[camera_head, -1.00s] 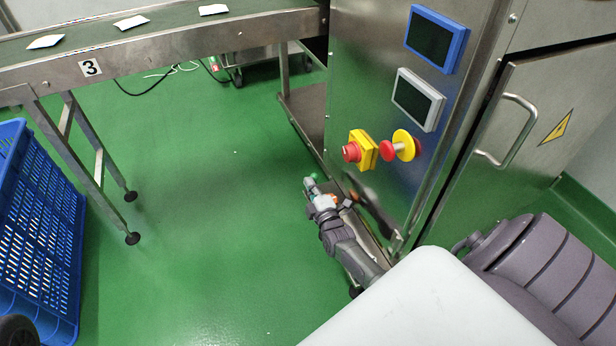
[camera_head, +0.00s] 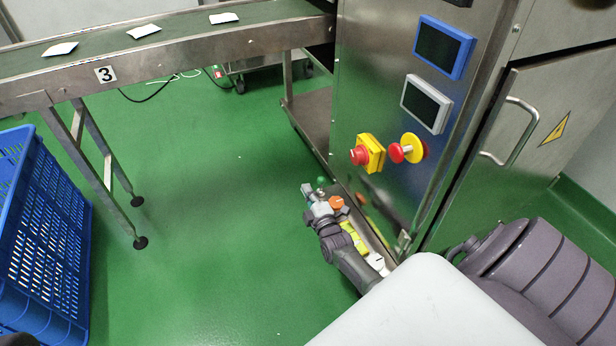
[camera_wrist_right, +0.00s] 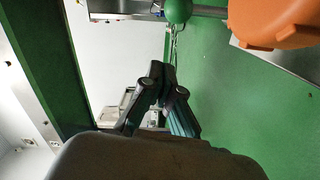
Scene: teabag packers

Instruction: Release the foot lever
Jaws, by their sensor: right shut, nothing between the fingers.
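My right gripper (camera_head: 308,190) is low beside the foot of the steel machine, shut and empty. In the right wrist view its dark fingers (camera_wrist_right: 165,76) are together. A green ball knob (camera_head: 321,181) is close to the fingertips in the head view; in the wrist view the green ball (camera_wrist_right: 178,10) is beyond them, with a gap between. An orange knob (camera_head: 336,202) sits beside the gripper and shows large in the wrist view (camera_wrist_right: 280,20). A yellow part (camera_head: 354,241) lies behind the wrist. I cannot tell which of these belongs to the foot lever. My left gripper is not in view.
The machine cabinet (camera_head: 385,190) stands close on the right, with a red stop button (camera_head: 358,155) and a red-and-yellow knob (camera_head: 397,153). A conveyor (camera_head: 180,55) carries white packets. A blue crate (camera_head: 45,235) is at left. The green floor (camera_head: 225,190) between is clear.

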